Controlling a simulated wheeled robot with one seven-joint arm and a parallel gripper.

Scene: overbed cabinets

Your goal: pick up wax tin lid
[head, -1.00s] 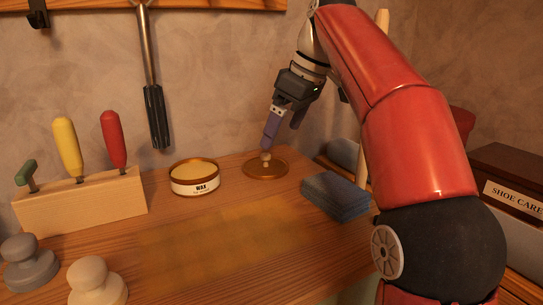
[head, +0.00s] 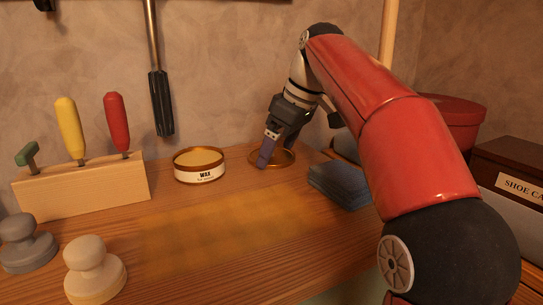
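The wax tin lid (head: 286,158) is a round, flat, gold-brown disc lying on the wooden bench, to the right of the open wax tin (head: 199,166). The tin has a white label reading WAX and pale wax inside. My gripper (head: 273,156) is down at the lid, with a purple-grey finger in front of the lid's left part. The lid's knob is hidden behind my gripper.
Folded blue-grey cloths (head: 339,184) lie right of the lid, close to my arm. A wooden block (head: 85,188) with colored-handled tools stands at left, with two knobbed pieces (head: 95,270) in front. A SHOE CARE box (head: 512,172) is at right. The front middle of the bench is clear.

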